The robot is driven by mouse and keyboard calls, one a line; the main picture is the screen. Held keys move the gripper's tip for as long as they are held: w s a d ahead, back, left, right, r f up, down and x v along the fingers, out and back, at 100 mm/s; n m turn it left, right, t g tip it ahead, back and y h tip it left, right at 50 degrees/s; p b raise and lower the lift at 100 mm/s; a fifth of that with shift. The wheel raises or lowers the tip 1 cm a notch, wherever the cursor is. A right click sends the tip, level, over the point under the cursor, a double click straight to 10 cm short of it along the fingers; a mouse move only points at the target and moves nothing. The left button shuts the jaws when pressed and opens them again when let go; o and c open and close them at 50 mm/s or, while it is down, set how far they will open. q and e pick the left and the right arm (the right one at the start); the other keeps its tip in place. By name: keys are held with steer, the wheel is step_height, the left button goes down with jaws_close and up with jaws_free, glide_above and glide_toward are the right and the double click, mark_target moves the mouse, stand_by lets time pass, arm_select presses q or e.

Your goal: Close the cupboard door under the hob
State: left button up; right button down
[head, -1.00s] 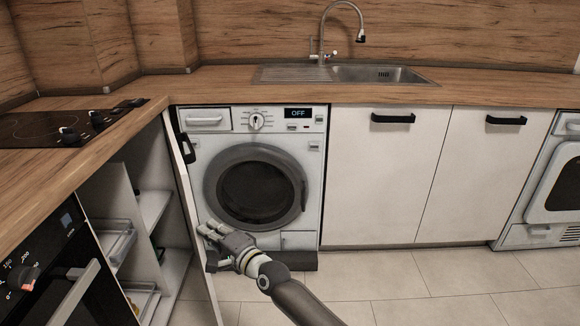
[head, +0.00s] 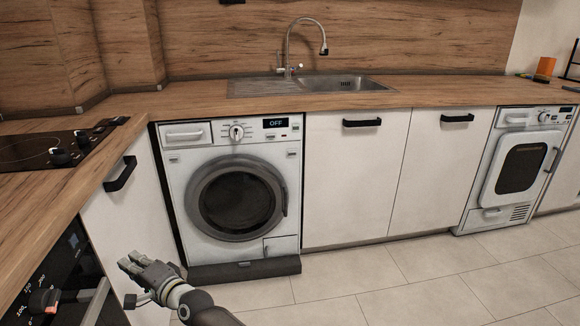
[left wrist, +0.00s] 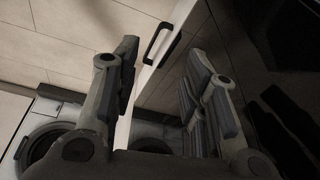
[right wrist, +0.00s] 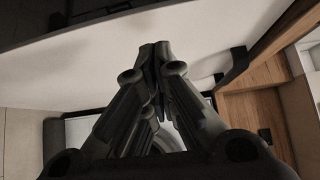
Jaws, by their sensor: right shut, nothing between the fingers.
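The white cupboard door (head: 133,215) beside the hob, with its black handle (head: 120,173), lies along the worktop edge in the head view, its inside hidden. It looks shut or nearly so; I cannot tell if a small gap remains. My right gripper (head: 132,263) is shut and empty, close against the lower part of the door's face; I cannot tell if it touches. In the right wrist view its fingertips (right wrist: 156,48) meet in front of the white panel (right wrist: 190,30). My left gripper (left wrist: 160,62) is open and empty, and the handle (left wrist: 157,43) shows between its fingers.
The hob (head: 40,150) is set in the worktop above the oven (head: 60,275), left of the door. The washing machine (head: 240,200) stands right of it. Two shut cupboards (head: 345,180) and another machine (head: 515,170) follow. The tiled floor (head: 400,285) in front is clear.

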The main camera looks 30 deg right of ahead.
stand_by(0.5)
steer(key=shift+s, duration=0.1)
steer(key=v, duration=1.1)
steer(key=shift+s+d, duration=0.3)
